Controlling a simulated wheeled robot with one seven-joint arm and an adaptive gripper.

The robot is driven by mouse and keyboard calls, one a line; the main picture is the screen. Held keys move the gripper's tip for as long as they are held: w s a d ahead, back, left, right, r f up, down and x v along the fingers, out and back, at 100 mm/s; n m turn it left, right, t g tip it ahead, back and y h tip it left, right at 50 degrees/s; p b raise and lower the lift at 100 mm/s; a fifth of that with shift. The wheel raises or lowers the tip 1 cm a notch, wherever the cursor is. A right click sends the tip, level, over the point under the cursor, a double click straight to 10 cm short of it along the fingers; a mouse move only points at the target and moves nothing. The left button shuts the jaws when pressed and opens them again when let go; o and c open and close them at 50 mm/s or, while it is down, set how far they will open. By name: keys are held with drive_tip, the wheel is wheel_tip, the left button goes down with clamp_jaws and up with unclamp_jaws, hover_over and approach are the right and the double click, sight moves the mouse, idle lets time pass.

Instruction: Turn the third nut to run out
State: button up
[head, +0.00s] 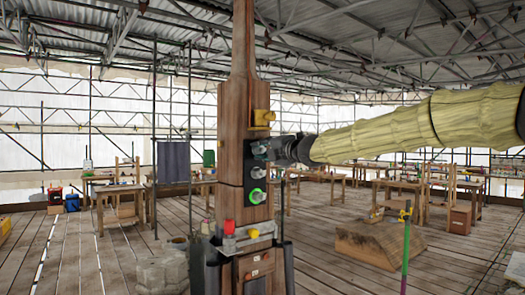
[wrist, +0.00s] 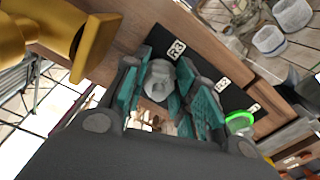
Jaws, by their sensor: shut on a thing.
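The wooden post (head: 232,130) carries a black plate (head: 248,184) with a column of grey nuts. The top nut (head: 260,148) sits beside the label R3 (wrist: 177,48) in the wrist view. My gripper (head: 274,149) comes from the right at that nut's height. In the wrist view, the teal pads of my gripper (wrist: 160,95) are on both sides of the grey R3 nut (wrist: 159,76), shut on it. A middle nut (head: 258,172) is below. The lowest nut (head: 257,196) has a bright green ring, also visible in the wrist view (wrist: 240,122).
A yellow bracket (head: 263,118) juts from the post just above the R3 nut and looms at upper left in the wrist view (wrist: 95,45). A grey ledge with a red block (head: 229,227) is below. Wooden benches and a timber block (head: 385,243) stand behind.

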drive_tip(key=shift+f, duration=0.1)
drive_tip(key=o, duration=1)
drive_tip(key=shift+w+d, duration=0.1)
drive_tip(key=shift+d, duration=0.05)
drive_tip(key=v, duration=1.2)
